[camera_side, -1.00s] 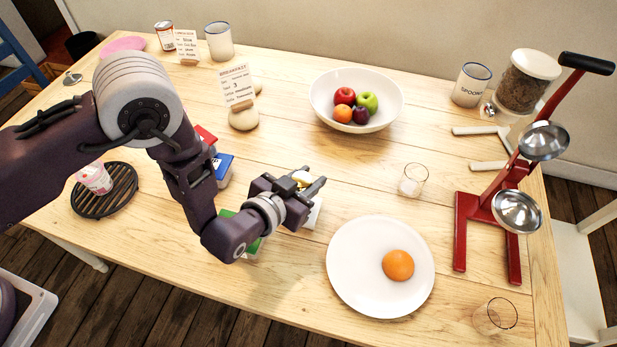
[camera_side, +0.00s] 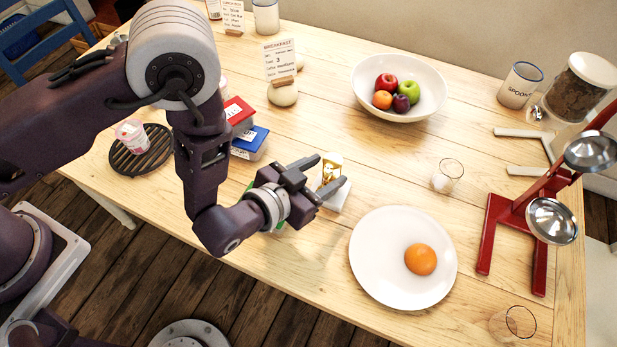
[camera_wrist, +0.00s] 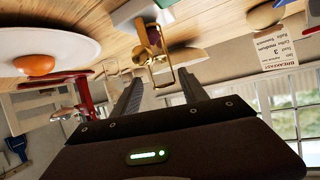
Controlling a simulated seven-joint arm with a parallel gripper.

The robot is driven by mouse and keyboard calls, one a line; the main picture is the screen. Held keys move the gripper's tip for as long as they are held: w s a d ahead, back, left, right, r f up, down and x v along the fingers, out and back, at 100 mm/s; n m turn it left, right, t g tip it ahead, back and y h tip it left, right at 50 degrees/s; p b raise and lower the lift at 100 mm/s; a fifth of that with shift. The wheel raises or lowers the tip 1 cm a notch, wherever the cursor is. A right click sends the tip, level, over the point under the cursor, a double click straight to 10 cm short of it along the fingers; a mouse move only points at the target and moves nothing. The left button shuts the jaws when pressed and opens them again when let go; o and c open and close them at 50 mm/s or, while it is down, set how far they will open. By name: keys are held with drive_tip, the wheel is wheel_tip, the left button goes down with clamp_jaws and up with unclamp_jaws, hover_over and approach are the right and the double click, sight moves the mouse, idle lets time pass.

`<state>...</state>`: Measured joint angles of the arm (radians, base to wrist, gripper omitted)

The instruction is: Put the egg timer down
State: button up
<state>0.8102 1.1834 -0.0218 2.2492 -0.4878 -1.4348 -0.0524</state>
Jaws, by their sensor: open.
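The egg timer (camera_side: 331,168), a small gold-framed sandglass, stands upright at a white slab (camera_side: 336,199) near the middle of the table. In the wrist view the egg timer (camera_wrist: 160,48) shows upside down, beyond the fingers and in line with the gap between them. My gripper (camera_side: 331,171) is open, its two fingers spread to either side of the timer with no visible grip on it. My gripper also shows in the wrist view (camera_wrist: 160,85). The exact distance from the fingertips to the timer is hard to tell.
A white plate (camera_side: 381,267) with an orange (camera_side: 420,259) lies to the right. A glass (camera_side: 447,176) and fruit bowl (camera_side: 425,107) stand beyond. Red and blue boxes (camera_side: 250,142) sit left of the gripper. A red scale (camera_side: 497,215) stands far right. Bare wood lies behind the timer.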

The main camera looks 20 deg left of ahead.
drive_tip(key=v, duration=0.5)
drive_tip(key=shift+s+r, duration=0.1)
drive_tip(key=shift+s, duration=0.05)
drive_tip(key=w+a+r+n+g+y, duration=0.1)
drive_tip(key=w+a+r+n+g, duration=0.25)
drive_tip(key=r, duration=0.65)
drive_tip(key=s+a+r, duration=0.2)
drive_tip(key=a+r, duration=0.5)
drive_tip(key=r, duration=0.2)
drive_tip(key=s+a+r+g+y, duration=0.1)
drive_tip(key=s+a+r+g, duration=0.1)
drive_tip(key=s+a, duration=0.5)
drive_tip(key=s+a+r+g+y, duration=0.1)
drive_tip(key=s+a+r, duration=0.3)
drive_tip(key=s, duration=0.9)
drive_tip(key=a+n+y, duration=0.1)
drive_tip(key=a, duration=0.2)
drive_tip(key=shift+a+r+g, duration=0.2)
drive_tip(key=shift+a+g, duration=0.15)
drive_tip(key=shift+s, duration=0.1)
